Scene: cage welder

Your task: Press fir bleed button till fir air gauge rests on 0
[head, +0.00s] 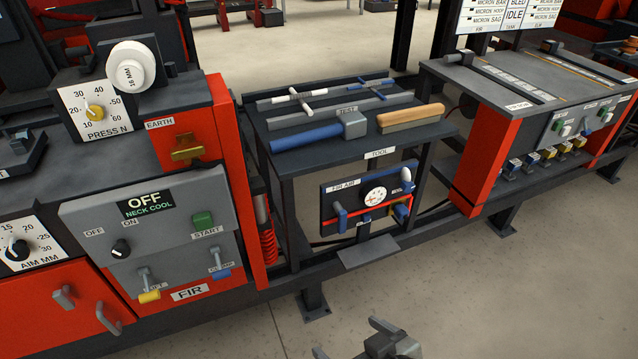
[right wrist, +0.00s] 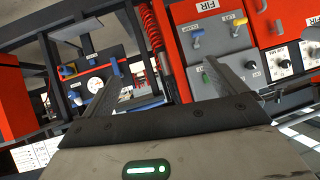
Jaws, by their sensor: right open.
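The fir air panel (head: 330,197) is a dark plate under the tool table. A round white gauge (head: 374,197) with red markings sits near its middle; its reading is too small to tell. A blue-based lever (head: 341,216) is at the panel's left and another blue handle (head: 402,208) at its right. I cannot make out which part is the bleed button. My right gripper (head: 350,339) is open and empty, low in front of the panel and apart from it. In the right wrist view the gauge (right wrist: 95,85) shows beside the left finger of the gripper (right wrist: 160,74). My left gripper is out of view.
The tool table (head: 300,165) above the panel holds a blue-handled tool (head: 318,132), a brush (head: 411,117) and T-bars. A red coiled hose (head: 266,230) and the FIR cabinet (head: 190,290) stand left. A small shelf (head: 368,251) juts below. Floor in front is clear.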

